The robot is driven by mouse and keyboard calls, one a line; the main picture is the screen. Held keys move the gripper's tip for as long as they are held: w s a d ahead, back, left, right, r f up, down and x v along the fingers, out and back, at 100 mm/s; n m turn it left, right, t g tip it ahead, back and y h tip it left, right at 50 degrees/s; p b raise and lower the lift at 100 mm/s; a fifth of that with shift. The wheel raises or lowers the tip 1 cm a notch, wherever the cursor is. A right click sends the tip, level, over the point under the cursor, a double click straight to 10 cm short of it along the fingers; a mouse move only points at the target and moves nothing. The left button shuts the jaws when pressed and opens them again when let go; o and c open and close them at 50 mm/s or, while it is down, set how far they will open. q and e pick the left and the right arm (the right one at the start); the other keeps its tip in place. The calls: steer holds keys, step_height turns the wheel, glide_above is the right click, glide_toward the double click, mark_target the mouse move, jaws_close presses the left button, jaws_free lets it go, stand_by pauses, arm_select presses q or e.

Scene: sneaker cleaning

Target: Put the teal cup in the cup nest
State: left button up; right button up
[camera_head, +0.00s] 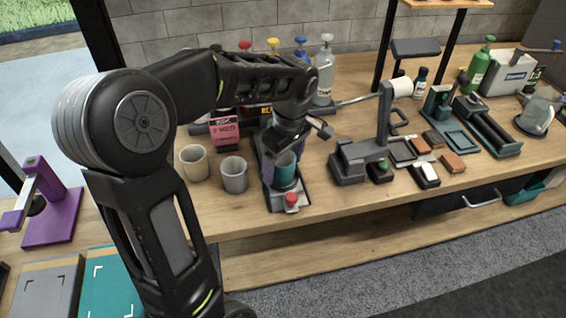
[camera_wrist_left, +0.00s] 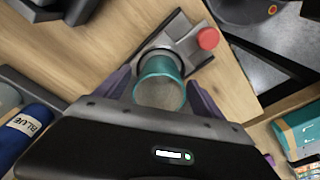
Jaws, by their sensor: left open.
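The teal cup (camera_head: 286,172) stands at the grey cup nest (camera_head: 277,203), which has a red knob at its front end. In the left wrist view the cup (camera_wrist_left: 160,70) appears upright within the nest's ring, and the nest's grey base (camera_wrist_left: 184,33) extends beyond it. How deep the cup sits is hard to tell. My left gripper (camera_head: 283,165) is open, with its purple fingers (camera_wrist_left: 160,84) on either side of the cup. Whether the fingers touch it is unclear. My right gripper is not in view.
A beige cup (camera_head: 194,163) and a grey cup (camera_head: 234,175) stand just left of the nest. A grey stand with a white roller (camera_head: 362,165) is to the right. Several bottles stand behind. Bare wood lies along the table's front edge.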

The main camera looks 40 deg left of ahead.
arm_select(q)
steer(key=shift+r, duration=0.1)
steer(key=shift+r, duration=0.2)
step_height(320, 180, up, 12)
steer(key=d+p, duration=0.1)
steer(key=p, duration=0.1)
steer(key=shift+d+f, duration=0.15)
steer(key=shift+d, duration=0.1)
stand_by(0.5)
